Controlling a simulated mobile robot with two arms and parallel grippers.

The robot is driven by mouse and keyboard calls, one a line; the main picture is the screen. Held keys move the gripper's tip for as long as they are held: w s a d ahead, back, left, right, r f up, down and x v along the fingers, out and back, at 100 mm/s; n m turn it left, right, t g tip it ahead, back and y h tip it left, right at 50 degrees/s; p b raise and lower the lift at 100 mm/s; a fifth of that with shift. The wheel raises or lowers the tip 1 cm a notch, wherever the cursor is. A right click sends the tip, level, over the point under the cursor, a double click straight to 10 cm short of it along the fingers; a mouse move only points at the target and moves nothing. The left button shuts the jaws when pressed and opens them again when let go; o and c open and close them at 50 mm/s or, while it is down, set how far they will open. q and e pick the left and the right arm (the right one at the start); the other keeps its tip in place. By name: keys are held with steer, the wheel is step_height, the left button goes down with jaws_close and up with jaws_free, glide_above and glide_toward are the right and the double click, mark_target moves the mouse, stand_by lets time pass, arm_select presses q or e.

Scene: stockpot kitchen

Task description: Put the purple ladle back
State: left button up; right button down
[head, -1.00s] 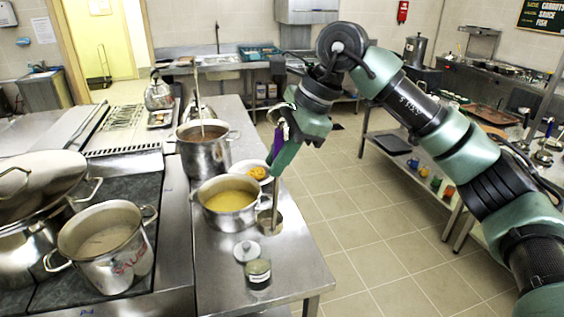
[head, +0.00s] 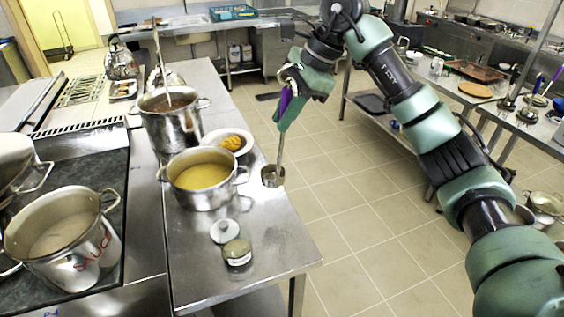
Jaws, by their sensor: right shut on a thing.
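The purple ladle (head: 285,104) has a purple handle, a thin metal shaft and a metal bowl (head: 272,176) at its lower end. My right gripper (head: 287,103) is shut on the purple handle, and the ladle hangs nearly upright. Its bowl appears at the right edge of the steel table (head: 263,242), beside the pot of yellow soup (head: 203,178); I cannot tell whether it touches the table. Another ladle with a purple handle (head: 553,80) stands among utensils on the right counter. My left gripper is not in view.
A pot with a brown liquid and a ladle (head: 170,120), a plate of food (head: 229,141) and a small jar (head: 237,252) with its lid (head: 224,231) beside it stand on the table. A sauce pot (head: 66,238) is on the stove. The tiled floor right of the table is clear.

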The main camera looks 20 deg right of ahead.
mark_target(284, 134)
steer(key=f, duration=0.3)
steer(key=f+p, duration=0.1)
steer(key=shift+w+f, duration=0.25)
steer(key=shift+f, duration=0.15)
arm_select(q)
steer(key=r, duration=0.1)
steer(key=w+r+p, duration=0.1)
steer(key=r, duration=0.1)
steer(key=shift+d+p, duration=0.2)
steer(key=shift+p, duration=0.1)
arm_select(e)
step_height(284, 134, down, 7)
steer(key=shift+f, duration=0.2)
steer(key=c, duration=1.4)
jaws_free()
steer(key=shift+d, duration=0.1)
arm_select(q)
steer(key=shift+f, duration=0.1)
